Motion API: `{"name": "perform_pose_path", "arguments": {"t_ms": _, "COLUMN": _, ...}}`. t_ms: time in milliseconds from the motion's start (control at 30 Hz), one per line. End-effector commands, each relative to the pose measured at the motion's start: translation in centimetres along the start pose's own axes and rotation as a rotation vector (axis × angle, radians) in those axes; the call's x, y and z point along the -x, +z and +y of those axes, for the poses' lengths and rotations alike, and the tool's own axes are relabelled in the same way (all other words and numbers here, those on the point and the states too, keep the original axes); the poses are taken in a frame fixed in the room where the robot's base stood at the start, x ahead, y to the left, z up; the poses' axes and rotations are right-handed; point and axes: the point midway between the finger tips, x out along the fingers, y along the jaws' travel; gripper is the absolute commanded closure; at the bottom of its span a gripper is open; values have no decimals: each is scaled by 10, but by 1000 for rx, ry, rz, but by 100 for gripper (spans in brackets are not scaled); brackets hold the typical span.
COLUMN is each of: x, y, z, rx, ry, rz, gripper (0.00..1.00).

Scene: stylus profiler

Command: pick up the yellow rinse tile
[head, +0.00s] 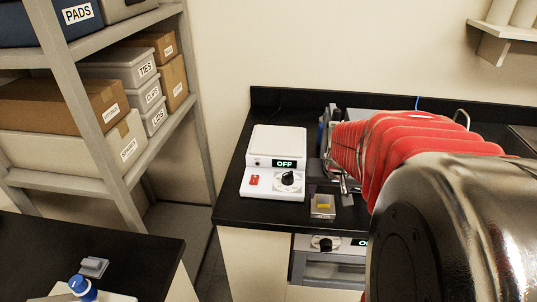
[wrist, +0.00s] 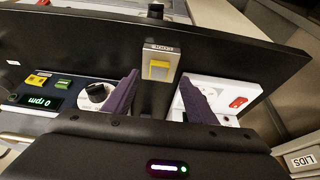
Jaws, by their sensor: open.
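The yellow rinse tile (wrist: 159,66) sits in a small grey labelled holder (wrist: 162,49) on the black bench, in the upper middle of the wrist view. In the head view the tile (head: 323,206) shows as a small yellow patch in the holder (head: 322,214), near the bench's front edge. My gripper (wrist: 158,82) is open, with its two purple fingers apart. In the wrist view the tile appears between the fingertips, with no visible contact. In the head view my arm's red sleeve hides most of the gripper.
A white device (head: 273,165) with an OFF display, red switch and black knob stands left of the holder. Another device with a 0 rpm display (wrist: 36,101) lies on the holder's other side. A shelf of labelled boxes (head: 140,72) stands at left.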

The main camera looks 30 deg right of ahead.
Motion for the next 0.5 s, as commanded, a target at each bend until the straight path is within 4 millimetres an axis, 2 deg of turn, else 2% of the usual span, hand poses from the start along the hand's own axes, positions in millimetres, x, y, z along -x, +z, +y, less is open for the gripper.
{"name": "perform_pose_path", "arguments": {"t_ms": 167, "x": -8, "y": -1, "z": 1, "rx": -1, "ry": 0, "rz": -2, "gripper": 48}}
{"name": "perform_pose_path", "arguments": {"t_ms": 500, "x": -44, "y": -3, "z": 2, "rx": -1, "ry": 0, "rz": -3, "gripper": 48}}
